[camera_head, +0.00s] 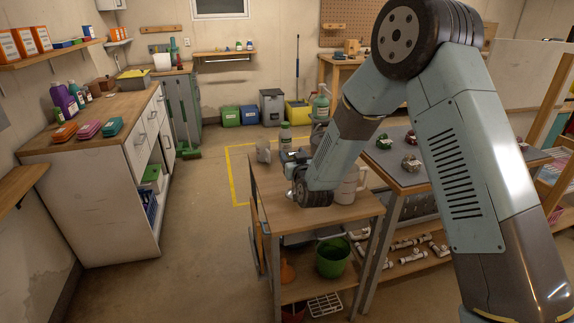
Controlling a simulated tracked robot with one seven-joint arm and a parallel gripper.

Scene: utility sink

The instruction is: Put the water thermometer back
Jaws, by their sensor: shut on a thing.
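My gripper (293,165) is at the end of my arm, low over the left part of the wooden workbench top (340,212). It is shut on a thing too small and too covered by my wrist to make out. I cannot pick out the water thermometer for certain, nor any holder for it. A white jug (350,187) stands on the bench just right of my wrist, partly hidden. A pale cup (263,151) and a white bottle with a green cap (285,138) stand beyond the gripper.
A green spray bottle (321,104) stands behind my forearm. A grey-topped table (400,178) with small red and green items adjoins on the right. The bench's lower shelf holds a green bucket (331,258). A white cabinet (110,195) stands left; the floor (200,220) between is clear.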

